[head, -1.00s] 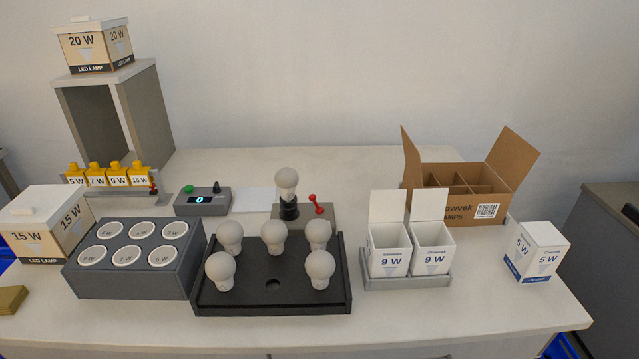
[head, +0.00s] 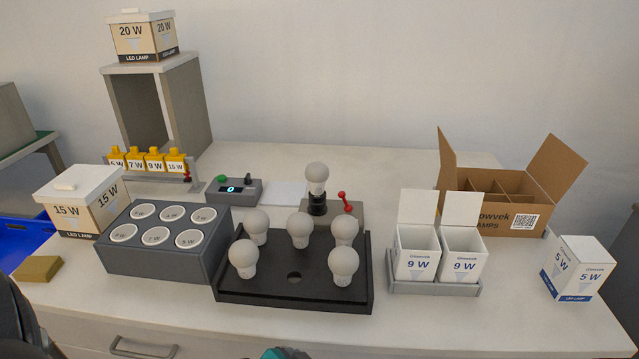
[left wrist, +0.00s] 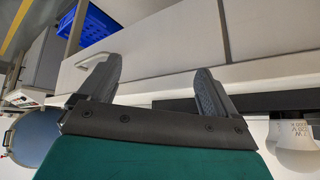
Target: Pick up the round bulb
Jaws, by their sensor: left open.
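Several white round-headed bulbs stand in the black tray (head: 232,293), including a front left bulb (head: 243,258) and a front right bulb (head: 343,264). One front hole is empty. Another bulb (head: 317,174) is upright in the test socket. They look alike, so I cannot tell which one is meant. In the left wrist view, my left gripper (left wrist: 159,70) is open and empty in front of the table edge, with a bulb (left wrist: 294,138) off to the right, apart from the fingers. A teal part of mine shows at the head view's bottom edge. My right gripper is not seen.
A grey block with labelled cups (head: 150,262) stands left of the tray. Two open 9 W boxes (head: 417,265) stand right of it, with an open carton (head: 510,210) behind. A 5 W box (head: 578,268) is far right. The table's front strip is mostly clear.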

